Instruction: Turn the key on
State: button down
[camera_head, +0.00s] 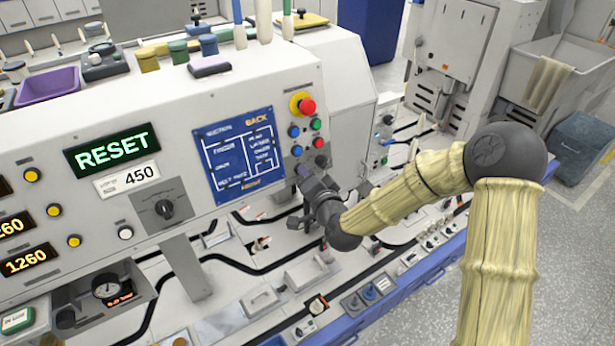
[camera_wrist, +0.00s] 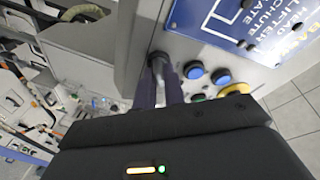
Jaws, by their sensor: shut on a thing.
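My gripper (camera_wrist: 160,64) has its two dark fingers at the lower edge of the button panel. The fingers are close together on a small dark round part, which I take to be the key (camera_wrist: 157,56). The fingers hide most of it, so its turn angle cannot be told. In the head view, my gripper (camera_head: 301,172) touches the panel just below the blue buttons (camera_head: 296,150), at the right of the blue screen (camera_head: 240,155).
A red emergency button (camera_head: 307,106) sits above on the panel. A lit RESET display (camera_head: 112,150) and a black rotary knob (camera_head: 165,208) are further left. Below, a white machine deck (camera_head: 250,300) carries cables and fittings. Open floor (camera_head: 570,260) lies at the right.

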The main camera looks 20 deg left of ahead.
jog(key=shift+m, duration=0.3)
jog(key=c, duration=1.5)
grip_release()
